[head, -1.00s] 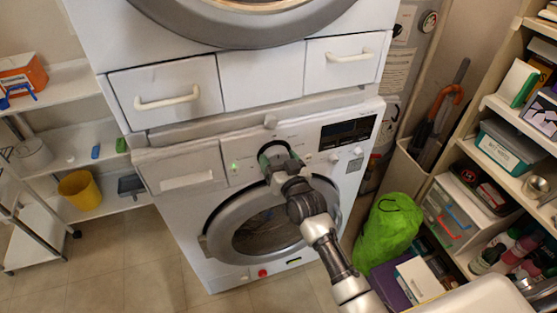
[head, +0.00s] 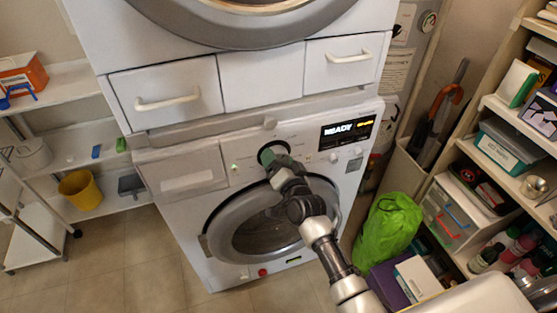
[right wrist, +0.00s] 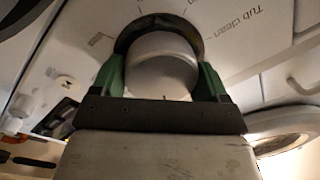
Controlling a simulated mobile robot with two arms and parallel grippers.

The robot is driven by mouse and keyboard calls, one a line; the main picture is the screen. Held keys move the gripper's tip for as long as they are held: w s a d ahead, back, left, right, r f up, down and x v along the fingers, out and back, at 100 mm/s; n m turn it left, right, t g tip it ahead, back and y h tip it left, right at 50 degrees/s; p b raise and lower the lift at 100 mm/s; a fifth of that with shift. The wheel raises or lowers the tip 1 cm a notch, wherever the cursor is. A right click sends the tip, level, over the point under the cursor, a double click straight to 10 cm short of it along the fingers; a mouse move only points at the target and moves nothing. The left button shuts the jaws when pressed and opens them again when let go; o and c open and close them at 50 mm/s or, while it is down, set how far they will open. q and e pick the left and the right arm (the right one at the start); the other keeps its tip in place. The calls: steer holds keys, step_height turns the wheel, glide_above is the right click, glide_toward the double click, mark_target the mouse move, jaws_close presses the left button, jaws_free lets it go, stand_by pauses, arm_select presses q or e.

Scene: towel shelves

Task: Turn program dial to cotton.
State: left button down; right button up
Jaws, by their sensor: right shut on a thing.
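The washing machine (head: 185,220) stands below a second machine. Its display (head: 347,131) is lit and reads "READY", with smaller yellow text beside it that I cannot read. My right gripper (head: 270,152) is at the control panel, shut on the program dial, and hides it in the head view. In the right wrist view the round grey program dial (right wrist: 162,65) sits between the two green fingers of the gripper (right wrist: 162,82). The printed words "Tub clean" show beside it; no cotton label is readable. My left gripper is not in view.
The detergent drawer (head: 185,172) is shut, left of the dial. A green bag (head: 388,230) and a full shelf stand at the right. A yellow bucket (head: 80,190) is on the left shelf.

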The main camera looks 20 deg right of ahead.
steer(key=shift+m, duration=0.7)
steer(key=shift+f, duration=0.1)
steer(key=o, duration=0.9)
steer(key=s, duration=0.7)
steer(key=s+d, duration=0.1)
steer(key=s, duration=0.2)
steer(key=shift+s+f+b, duration=0.25)
steer(key=shift+s+b, duration=0.1)
steer(key=shift+s, duration=0.05)
